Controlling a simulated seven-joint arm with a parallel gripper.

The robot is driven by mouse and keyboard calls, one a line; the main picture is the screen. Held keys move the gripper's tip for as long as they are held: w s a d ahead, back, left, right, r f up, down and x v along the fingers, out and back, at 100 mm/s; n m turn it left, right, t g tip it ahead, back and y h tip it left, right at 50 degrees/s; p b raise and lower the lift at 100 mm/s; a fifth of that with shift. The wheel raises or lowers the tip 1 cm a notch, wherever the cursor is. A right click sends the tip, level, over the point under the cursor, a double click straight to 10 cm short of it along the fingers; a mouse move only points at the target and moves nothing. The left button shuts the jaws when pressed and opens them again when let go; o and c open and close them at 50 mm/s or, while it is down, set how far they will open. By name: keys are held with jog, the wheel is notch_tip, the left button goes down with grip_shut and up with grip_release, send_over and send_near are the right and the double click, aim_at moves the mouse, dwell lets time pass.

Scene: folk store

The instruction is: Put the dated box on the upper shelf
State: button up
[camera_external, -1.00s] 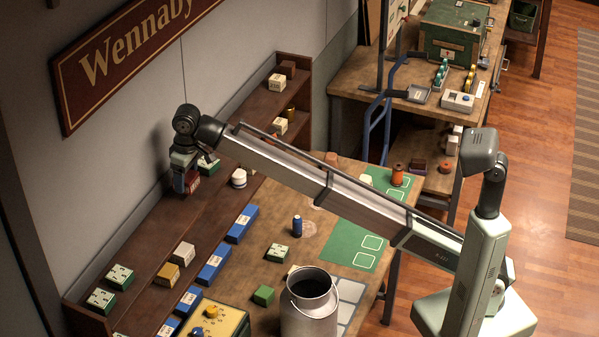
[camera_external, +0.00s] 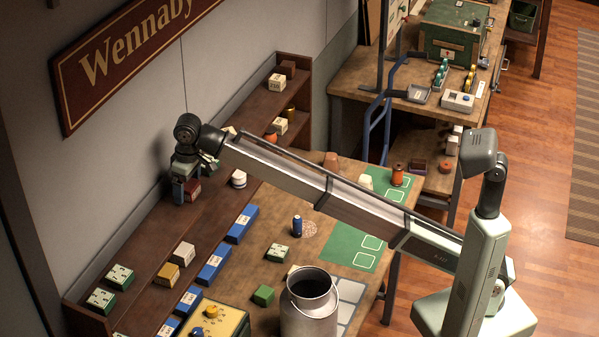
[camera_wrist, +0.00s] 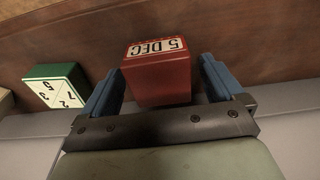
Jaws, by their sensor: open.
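The dated box is red with a white "5 DEC" label (camera_wrist: 158,72). In the wrist view it sits between the two blue fingers of my gripper (camera_wrist: 160,90). The fingers are spread, with a visible gap at the right side of the box; contact on the left is unclear. In the external view, the red box (camera_external: 194,188) is at the brown shelf unit by the wall, partly hidden by my gripper (camera_external: 184,190). The upper shelf (camera_external: 140,238) runs along the wall. Whether the box rests fully on it is hard to tell.
A green-and-white box (camera_wrist: 55,85) stands left of my gripper in the wrist view. Yellowish (camera_external: 168,274) and pale (camera_external: 183,253) boxes stand nearer the camera on the shelf. Blue boxes (camera_external: 242,223) line the lower level. A metal can (camera_external: 310,312) stands on the table.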

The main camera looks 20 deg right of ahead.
aim_at(189, 184)
jog(key=shift+r, duration=0.1)
jog(key=shift+s+d+r, duration=0.15)
jog(key=shift+r, duration=1.25)
jog(key=shift+s+d+r, duration=0.1)
jog(key=shift+r, duration=1.3)
